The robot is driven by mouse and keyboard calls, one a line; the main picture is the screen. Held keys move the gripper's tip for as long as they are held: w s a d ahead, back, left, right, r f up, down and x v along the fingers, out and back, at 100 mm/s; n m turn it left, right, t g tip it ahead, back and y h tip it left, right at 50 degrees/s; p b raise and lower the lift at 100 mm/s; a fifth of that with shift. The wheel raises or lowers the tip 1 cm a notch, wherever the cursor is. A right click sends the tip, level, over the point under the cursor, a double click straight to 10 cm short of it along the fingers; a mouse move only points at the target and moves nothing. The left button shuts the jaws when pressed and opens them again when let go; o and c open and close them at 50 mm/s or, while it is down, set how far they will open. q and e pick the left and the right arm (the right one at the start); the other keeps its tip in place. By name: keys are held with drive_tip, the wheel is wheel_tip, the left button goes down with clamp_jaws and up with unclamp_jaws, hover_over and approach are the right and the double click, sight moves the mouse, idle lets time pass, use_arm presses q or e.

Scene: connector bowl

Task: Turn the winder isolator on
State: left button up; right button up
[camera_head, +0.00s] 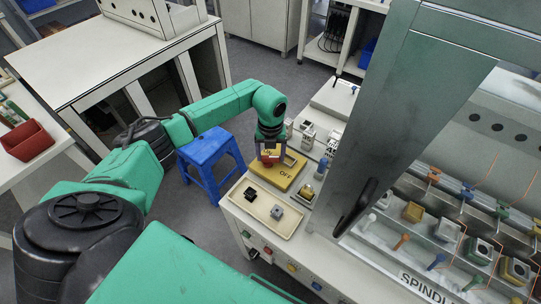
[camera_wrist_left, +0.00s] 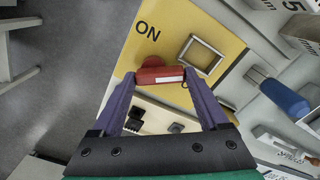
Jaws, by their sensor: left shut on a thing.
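The winder isolator is a yellow plate (camera_head: 259,171) on the light bench top, with "OFF" printed on it in the head view. The wrist view shows the plate (camera_wrist_left: 215,28) with "ON" printed near its upper left and a grey rectangular frame. Its red handle (camera_wrist_left: 160,76) lies between the purple fingers of my left gripper (camera_wrist_left: 161,80), which are shut on it. In the head view my left gripper (camera_head: 269,158) is over the plate and hides much of the handle. I cannot tell which label the handle points to. My right gripper is out of view.
A cream tray (camera_head: 237,201) with a black and a grey part sits in front of the plate. A blue-handled item (camera_wrist_left: 284,98) lies beside the plate. A grey cabinet post (camera_head: 385,110) rises at the right. A blue stool (camera_head: 205,148) stands under my left arm.

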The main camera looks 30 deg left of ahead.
use_arm(q)
drive_tip(key=n, duration=0.5)
drive_tip(key=shift+w+a+r+n, duration=0.1)
drive_tip(key=shift+w+a+n, duration=0.1)
drive_tip(key=shift+w+n, duration=0.15)
drive_tip(key=n, duration=0.5)
drive_tip(key=shift+a+n, duration=0.2)
drive_tip(key=shift+n, duration=0.05)
drive_tip(key=o, duration=1.2)
drive_tip(key=shift+o, duration=0.2)
wheel_tip(320, 180, up, 15)
drive_tip(key=b, duration=0.3)
drive_tip(key=shift+f, duration=0.2)
